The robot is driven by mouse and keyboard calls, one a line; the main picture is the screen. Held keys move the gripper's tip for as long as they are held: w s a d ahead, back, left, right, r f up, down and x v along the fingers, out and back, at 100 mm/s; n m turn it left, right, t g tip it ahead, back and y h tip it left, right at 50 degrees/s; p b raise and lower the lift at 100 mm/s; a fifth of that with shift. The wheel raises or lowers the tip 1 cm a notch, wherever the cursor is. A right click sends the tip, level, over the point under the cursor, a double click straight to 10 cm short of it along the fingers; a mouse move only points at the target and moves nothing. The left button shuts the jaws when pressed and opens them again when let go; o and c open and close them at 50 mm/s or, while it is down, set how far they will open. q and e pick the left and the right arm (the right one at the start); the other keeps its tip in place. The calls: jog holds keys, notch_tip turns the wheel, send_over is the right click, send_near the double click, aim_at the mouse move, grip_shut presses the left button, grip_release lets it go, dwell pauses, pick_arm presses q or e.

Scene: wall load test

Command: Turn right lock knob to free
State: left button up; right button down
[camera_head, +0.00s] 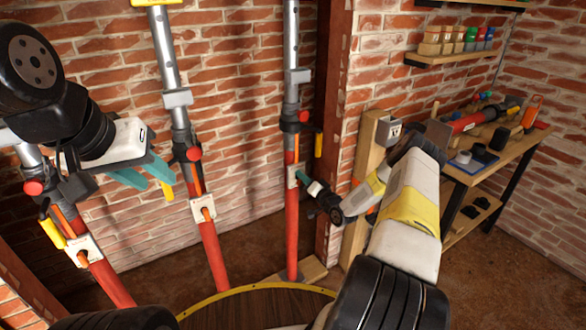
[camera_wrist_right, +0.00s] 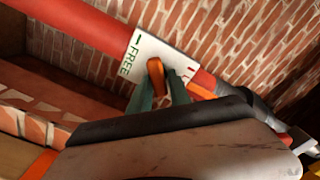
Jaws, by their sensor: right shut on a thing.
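The right lock knob (camera_wrist_right: 156,74) is orange and sits on a white plate (camera_wrist_right: 139,52) on the red lower tube of the right prop (camera_head: 292,229). The plate has a green FREE mark at one end and a red mark at the other. My right gripper (camera_wrist_right: 162,86) has its teal fingers on either side of the knob and is shut on it. It also shows in the head view (camera_head: 301,179), where it hides most of the knob. The knob's exact pointing is unclear. My left gripper (camera_head: 147,176) is open and empty at the left, with its fingers apart.
Two more props, a middle one (camera_head: 212,250) and a left one (camera_head: 107,278), stand along the brick wall with their own white plates. A wooden workbench (camera_head: 525,147) with tools stands at the right. A round yellow-rimmed wooden surface (camera_head: 262,307) lies in front.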

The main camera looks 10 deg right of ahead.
jog(key=m, duration=0.3)
jog(key=shift+d+f+m, duration=0.2)
jog(key=shift+f+m, duration=0.05)
jog(key=shift+m, duration=0.15)
jog(key=shift+f+m, duration=0.15)
jog(key=shift+m, duration=1)
jog(key=shift+f+m, duration=0.1)
jog(key=shift+m, duration=1.05)
jog(key=c, duration=1.4)
grip_release()
jog(key=shift+o, duration=0.2)
jog(key=v, duration=0.7)
jog(key=shift+s+d, duration=0.15)
jog(key=shift+s, duration=0.2)
jog(key=shift+r, duration=0.1)
